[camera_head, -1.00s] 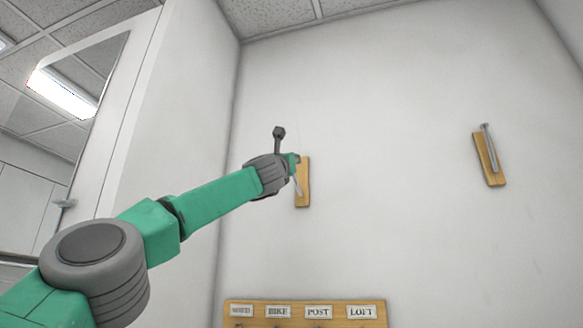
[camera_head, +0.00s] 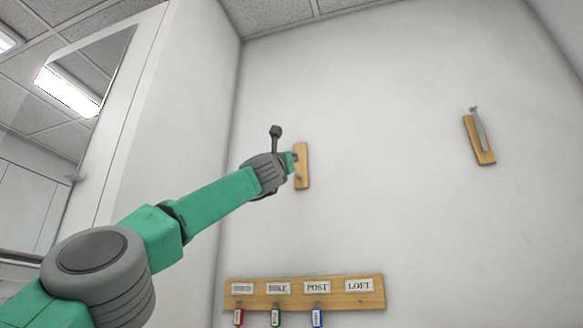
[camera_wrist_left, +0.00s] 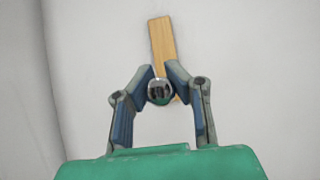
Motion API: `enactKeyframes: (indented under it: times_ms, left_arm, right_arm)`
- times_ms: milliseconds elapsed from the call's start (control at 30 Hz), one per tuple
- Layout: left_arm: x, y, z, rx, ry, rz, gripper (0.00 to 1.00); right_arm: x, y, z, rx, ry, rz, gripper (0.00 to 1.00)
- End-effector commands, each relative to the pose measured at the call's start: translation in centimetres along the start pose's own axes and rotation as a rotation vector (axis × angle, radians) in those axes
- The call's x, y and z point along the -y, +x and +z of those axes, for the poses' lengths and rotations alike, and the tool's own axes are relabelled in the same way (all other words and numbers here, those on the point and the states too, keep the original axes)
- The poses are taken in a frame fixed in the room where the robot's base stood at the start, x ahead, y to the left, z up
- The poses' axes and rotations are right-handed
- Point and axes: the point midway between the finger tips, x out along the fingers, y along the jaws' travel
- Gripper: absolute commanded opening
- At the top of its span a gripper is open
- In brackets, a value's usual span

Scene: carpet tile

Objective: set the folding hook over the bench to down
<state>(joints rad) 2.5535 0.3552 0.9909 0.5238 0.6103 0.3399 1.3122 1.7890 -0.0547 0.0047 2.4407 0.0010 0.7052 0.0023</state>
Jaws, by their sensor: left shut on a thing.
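Two metal folding hooks on wooden wall plates are in the head view. My left gripper (camera_head: 293,163) is at the left plate (camera_head: 303,168), and its hook is mostly hidden there. In the left wrist view, my fingers (camera_wrist_left: 160,82) are shut on the left hook, whose round shiny end (camera_wrist_left: 160,92) shows between them in front of the wooden plate (camera_wrist_left: 160,38). The right hook (camera_head: 480,130) lies along its own plate (camera_head: 471,132), with a small knob at the top. No bench is in view. My right gripper is not in view.
A wooden key board (camera_head: 340,301) with several labels, among them BIKE, POST and LOFT, hangs below on the wall, with red, green and blue tags under it. A glossy panel (camera_head: 75,100) is at the left. The wall between the plates is bare.

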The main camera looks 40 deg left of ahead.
Motion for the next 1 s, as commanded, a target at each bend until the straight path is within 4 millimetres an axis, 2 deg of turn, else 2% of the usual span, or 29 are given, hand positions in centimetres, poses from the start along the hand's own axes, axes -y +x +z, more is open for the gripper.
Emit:
enactKeyframes:
  times_ms: [33, 100, 600, 633, 700, 1000]
  left_arm:
    - [0.53, -0.32, -1.1, -0.01, 0.001, -0.007, 0.0]
    - [0.57, -0.4, -1.32, -0.011, 0.002, -0.008, 0.0]
    - [0.72, -0.38, -1.89, -0.016, 0.003, -0.009, 0.0]
    - [0.72, -0.38, -1.91, -0.016, 0.003, -0.009, 0.17]
    - [0.73, -0.36, -1.94, -0.016, 0.003, -0.01, 0.41]
    - [0.58, -0.2, -1.97, -0.014, 0.003, -0.007, 0.41]
  right_arm:
    - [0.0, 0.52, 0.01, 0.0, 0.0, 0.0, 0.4]
    - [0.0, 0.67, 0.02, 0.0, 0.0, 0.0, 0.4]
    - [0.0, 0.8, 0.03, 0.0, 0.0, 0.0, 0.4]
    - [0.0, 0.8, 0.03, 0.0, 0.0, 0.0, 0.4]
    - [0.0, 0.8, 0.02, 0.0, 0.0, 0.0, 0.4]
    - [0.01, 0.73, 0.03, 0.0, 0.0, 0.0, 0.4]
